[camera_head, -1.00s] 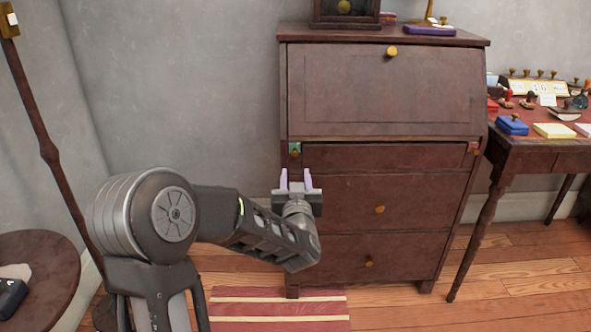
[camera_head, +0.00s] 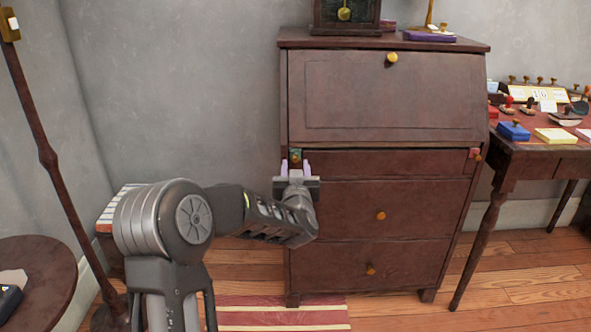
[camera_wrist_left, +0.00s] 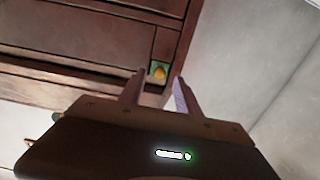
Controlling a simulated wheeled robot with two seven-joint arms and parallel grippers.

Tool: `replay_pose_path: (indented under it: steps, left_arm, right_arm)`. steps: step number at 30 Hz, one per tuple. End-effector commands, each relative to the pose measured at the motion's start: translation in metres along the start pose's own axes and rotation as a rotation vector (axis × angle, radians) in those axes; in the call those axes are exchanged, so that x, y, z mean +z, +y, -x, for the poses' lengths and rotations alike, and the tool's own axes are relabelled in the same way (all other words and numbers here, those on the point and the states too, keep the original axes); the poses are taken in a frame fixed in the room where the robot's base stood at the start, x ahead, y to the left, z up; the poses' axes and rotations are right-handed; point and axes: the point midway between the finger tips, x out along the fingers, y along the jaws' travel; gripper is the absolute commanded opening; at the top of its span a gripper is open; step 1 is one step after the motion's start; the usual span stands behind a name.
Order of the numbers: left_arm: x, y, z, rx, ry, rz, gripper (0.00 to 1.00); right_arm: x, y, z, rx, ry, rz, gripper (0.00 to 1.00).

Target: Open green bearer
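The green bearer (camera_head: 295,155) is a small green square end with a brass knob, set in the front of the dark wooden desk (camera_head: 380,195), left of the top drawer. It also shows in the left wrist view (camera_wrist_left: 160,70), just beyond the fingertips. My left gripper (camera_head: 295,168) is open and empty, its two pale purple fingers (camera_wrist_left: 160,88) pointing at the bearer from in front and slightly below. The gap to the knob is hard to judge; I see no grip on it. My right gripper is not in view.
The slanted desk lid (camera_head: 385,95) is shut above the bearer. A red-ended bearer (camera_head: 474,154) sits at the desk's right. A side table (camera_head: 540,145) with stamps stands to the right, a round table (camera_head: 40,270) at lower left. A striped rug (camera_head: 280,315) lies in front.

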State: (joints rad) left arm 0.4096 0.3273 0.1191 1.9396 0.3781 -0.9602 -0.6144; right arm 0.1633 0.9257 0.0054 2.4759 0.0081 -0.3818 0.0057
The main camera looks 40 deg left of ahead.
Motion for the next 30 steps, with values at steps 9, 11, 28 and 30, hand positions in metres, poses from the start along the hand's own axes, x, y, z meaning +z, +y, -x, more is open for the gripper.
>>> replay_pose_path:
  steps: [9, 11, 28, 30]
  left_arm:
    - [-0.0003, 0.0003, 0.0004, 0.0, 0.001, 0.0, 0.24]
    - [-0.0003, 0.0003, 0.0004, 0.0, 0.001, 0.0, 0.19]
    - [-0.0003, 0.0003, 0.0005, 0.0, 0.001, 0.0, 0.0]
    - [-0.0003, 0.0003, 0.0004, 0.0, 0.001, 0.0, 0.0]
  right_arm:
    - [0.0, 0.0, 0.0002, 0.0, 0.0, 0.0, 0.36]
    - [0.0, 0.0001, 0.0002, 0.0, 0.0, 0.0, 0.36]
    - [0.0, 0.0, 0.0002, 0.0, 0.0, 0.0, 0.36]
    - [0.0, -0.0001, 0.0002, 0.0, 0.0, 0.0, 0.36]
